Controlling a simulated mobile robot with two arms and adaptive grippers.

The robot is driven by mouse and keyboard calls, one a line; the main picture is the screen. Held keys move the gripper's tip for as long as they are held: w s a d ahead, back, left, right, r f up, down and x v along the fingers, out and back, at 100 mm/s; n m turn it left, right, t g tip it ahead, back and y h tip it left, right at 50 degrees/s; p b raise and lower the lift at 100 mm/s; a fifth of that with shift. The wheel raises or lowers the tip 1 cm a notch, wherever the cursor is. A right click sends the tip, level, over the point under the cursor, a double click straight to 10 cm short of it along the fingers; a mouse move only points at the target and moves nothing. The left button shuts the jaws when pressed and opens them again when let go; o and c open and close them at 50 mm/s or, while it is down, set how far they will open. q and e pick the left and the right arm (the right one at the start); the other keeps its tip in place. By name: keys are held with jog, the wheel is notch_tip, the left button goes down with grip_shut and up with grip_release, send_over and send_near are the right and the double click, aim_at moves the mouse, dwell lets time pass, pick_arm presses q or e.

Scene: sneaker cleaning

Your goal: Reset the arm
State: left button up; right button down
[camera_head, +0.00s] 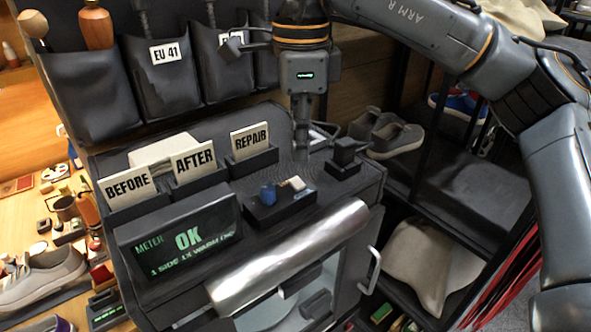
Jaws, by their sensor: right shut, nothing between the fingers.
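My right arm (480,45) comes in from the upper right and reaches over the dark cabinet. My right gripper (301,150) points down above the back right of the cabinet top. Its fingers are together and I see nothing held between them. The fingertips are close to the cabinet top; I cannot tell whether they touch it. My left gripper is not in view.
Dark pouches (170,80) hang behind. Shelves with grey shoes (395,140) stand right. A cluttered wooden bench lies left.

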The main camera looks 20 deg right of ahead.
jog(key=shift+r+p, duration=0.5)
jog(key=shift+r, duration=0.5)
